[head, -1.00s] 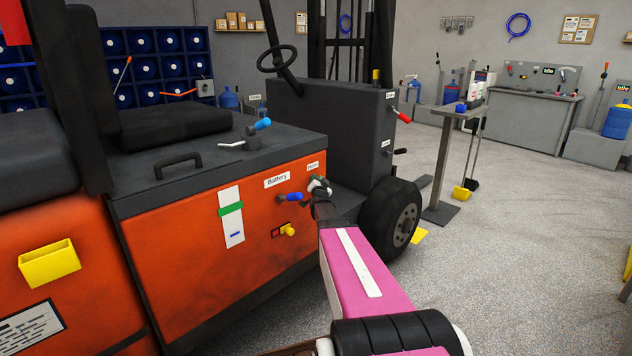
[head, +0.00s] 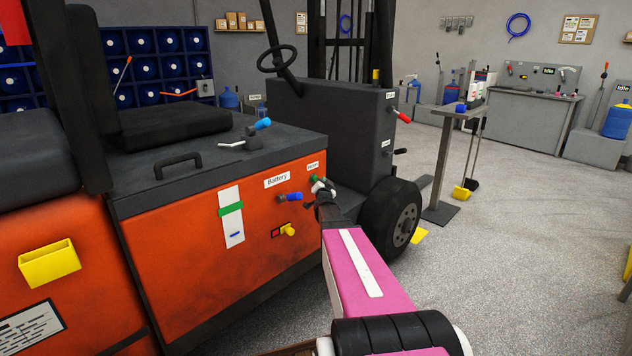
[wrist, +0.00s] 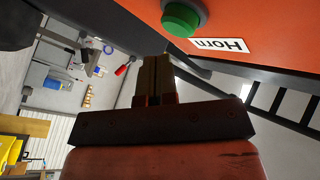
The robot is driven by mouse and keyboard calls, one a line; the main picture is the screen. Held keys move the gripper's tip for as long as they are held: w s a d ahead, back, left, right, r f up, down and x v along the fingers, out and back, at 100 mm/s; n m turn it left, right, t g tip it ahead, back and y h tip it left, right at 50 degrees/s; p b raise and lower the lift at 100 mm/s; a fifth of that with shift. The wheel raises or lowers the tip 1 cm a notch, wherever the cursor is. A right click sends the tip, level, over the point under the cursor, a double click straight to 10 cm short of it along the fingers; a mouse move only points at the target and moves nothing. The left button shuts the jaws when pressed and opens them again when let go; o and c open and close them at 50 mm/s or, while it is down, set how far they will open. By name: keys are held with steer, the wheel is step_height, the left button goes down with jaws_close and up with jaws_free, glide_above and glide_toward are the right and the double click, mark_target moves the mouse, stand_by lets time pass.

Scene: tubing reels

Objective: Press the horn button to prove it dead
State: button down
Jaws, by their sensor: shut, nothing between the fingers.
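The horn button is a round green knob (wrist: 182,17) on the orange truck panel. It shows at the top of the wrist view beside an upside-down "Horn" label (wrist: 219,45). In the head view the green button (head: 314,179) shows small, partly covered by my gripper. My gripper (wrist: 158,60) is shut and empty. In the wrist view its fingertips lie below and slightly left of the button, with a visible gap in the picture; the depth between them is hard to tell. In the head view my gripper (head: 323,187) is just beside the button at the panel's right end.
A blue-handled connector (head: 292,196) under the "Battery" label (head: 277,181) and a yellow knob (head: 288,229) stick out left of my gripper. The truck's black front wheel (head: 396,220) is close on the right. A grey stand (head: 443,165) stands beyond it; open floor lies right.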

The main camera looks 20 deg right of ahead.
steer(key=shift+s+d, duration=0.35)
steer(key=shift+s, duration=0.35)
steer(key=shift+s+d, duration=0.35)
steer(key=shift+s, duration=0.35)
steer(key=shift+s+d, duration=0.35)
steer(key=shift+s, duration=0.35)
steer(key=s+a+f+n+g+y, duration=0.55)
steer(key=s+a+f+g, duration=0.35)
steer(key=s+a+f, duration=0.5)
steer(key=s+a+f+n+g, duration=0.1)
steer(key=s+a+n+g, duration=0.1)
steer(key=s+a+g, duration=0.3)
steer(key=s+a+f+n+g, duration=0.2)
steer(key=s+a+n+g, duration=0.1)
steer(key=s, duration=0.9)
steer(key=shift+s+a+g, duration=0.4)
steer(key=shift+a+g, duration=0.5)
steer(key=shift+a, duration=0.2)
